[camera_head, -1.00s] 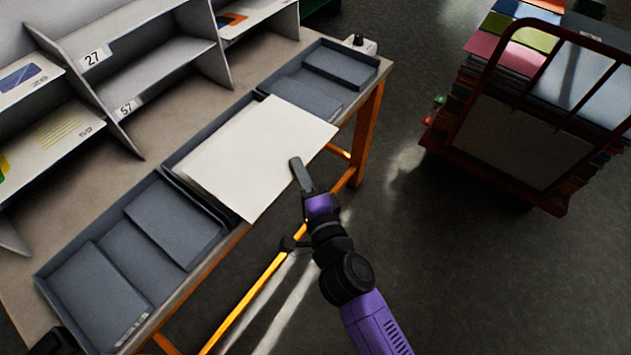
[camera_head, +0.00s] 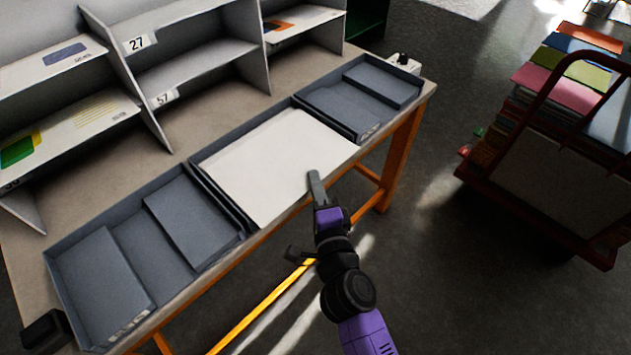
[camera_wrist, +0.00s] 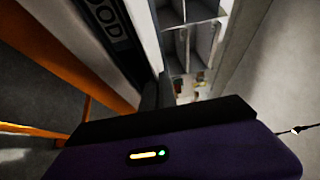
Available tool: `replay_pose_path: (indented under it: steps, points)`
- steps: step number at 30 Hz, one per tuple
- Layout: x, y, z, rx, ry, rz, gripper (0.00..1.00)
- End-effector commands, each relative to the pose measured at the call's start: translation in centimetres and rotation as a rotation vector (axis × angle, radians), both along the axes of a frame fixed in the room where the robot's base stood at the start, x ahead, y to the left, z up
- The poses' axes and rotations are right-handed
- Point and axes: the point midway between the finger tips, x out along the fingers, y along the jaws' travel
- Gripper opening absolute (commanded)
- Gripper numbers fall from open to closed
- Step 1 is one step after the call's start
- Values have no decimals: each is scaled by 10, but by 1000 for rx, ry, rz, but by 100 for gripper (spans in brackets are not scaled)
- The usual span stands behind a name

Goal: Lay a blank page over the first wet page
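A white blank page (camera_head: 265,165) lies over the middle grey tray (camera_head: 222,201) on the table in the head view, covering most of it. Its near edge reaches the tray's front rim. My gripper (camera_head: 316,184) is at the page's near right edge, its grey fingers close together and overlapping the sheet, and appears shut on it. In the wrist view a white sheet edge (camera_wrist: 148,38) runs down to the fingers (camera_wrist: 150,93). Whatever lies under the page is hidden, so I cannot see a wet page.
Grey trays stand on both sides, left (camera_head: 75,262) and right (camera_head: 335,106), holding only grey panels. A shelf unit with labels 27 and 57 (camera_head: 200,65) stands behind. A red cart (camera_head: 545,175) with coloured stacks is at right. Floor between cart and table is clear.

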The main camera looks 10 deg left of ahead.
Motion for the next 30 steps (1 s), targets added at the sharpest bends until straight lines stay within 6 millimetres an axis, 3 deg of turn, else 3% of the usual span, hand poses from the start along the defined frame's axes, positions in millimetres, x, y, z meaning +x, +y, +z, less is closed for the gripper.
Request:
replay_pose_path:
  steps: [1,4,5,17,30]
  points:
    - [0,0,0,0,0,0,6]
    - [0,0,0,0,0,0,25]
    - [0,0,0,0,0,0,27]
    - [-7,-3,-1,-1,2,0,27]
    - [-66,-24,-1,0,1,0,27]
